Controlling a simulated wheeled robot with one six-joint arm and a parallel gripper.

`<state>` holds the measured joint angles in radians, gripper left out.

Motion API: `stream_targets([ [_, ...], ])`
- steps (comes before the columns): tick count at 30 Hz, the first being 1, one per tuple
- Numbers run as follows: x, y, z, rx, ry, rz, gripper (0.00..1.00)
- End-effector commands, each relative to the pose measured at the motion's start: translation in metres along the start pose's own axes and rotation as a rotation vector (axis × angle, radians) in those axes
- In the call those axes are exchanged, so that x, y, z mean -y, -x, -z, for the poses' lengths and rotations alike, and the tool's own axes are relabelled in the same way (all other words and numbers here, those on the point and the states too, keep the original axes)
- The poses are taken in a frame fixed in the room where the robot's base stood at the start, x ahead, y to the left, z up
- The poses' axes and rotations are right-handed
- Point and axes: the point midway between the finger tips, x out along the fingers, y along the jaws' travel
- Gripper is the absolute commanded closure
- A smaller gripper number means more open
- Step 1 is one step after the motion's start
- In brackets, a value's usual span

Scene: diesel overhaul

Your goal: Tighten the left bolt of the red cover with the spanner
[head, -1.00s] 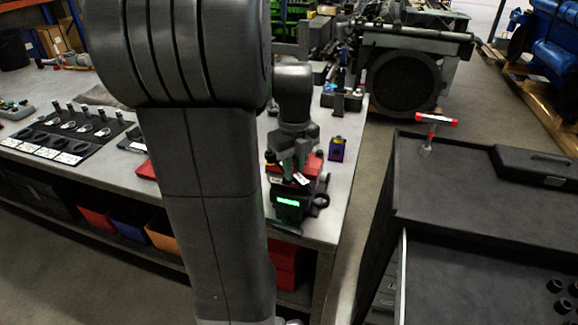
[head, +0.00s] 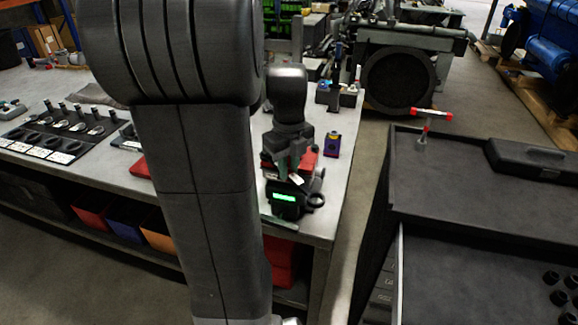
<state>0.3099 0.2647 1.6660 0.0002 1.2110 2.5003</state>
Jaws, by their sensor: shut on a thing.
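The red cover (head: 308,162) sits on the bench near its right edge, partly hidden behind my wrist and gripper. A dark unit with a lit green display (head: 285,198) stands right in front of it. My gripper (head: 290,172) points down over the cover's near side, left of its visible red part. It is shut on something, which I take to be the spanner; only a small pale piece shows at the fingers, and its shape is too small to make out. The left bolt is hidden or too small to tell, so I cannot see whether the spanner touches it.
A purple block (head: 332,144) stands on the bench right of the cover. A black rack of tools (head: 70,135) lies at the left. A dark tool cabinet (head: 450,185) with a red-handled tool (head: 430,113) stands to the right, across a floor gap.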

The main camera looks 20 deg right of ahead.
Motion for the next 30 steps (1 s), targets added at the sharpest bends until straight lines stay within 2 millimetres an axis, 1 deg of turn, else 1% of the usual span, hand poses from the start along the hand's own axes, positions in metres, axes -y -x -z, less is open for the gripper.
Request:
stream_targets([
  [7, -0.015, 0.001, -0.001, 0.0, -0.137, 0.0, 1.0],
  [17, -0.016, 0.0, -0.002, 0.001, -0.163, 0.001, 1.0],
  [24, -0.03, 0.001, -0.005, 0.001, -0.288, 0.001, 1.0],
  [30, -0.032, 0.0, -0.005, 0.001, -0.328, 0.001, 1.0],
])
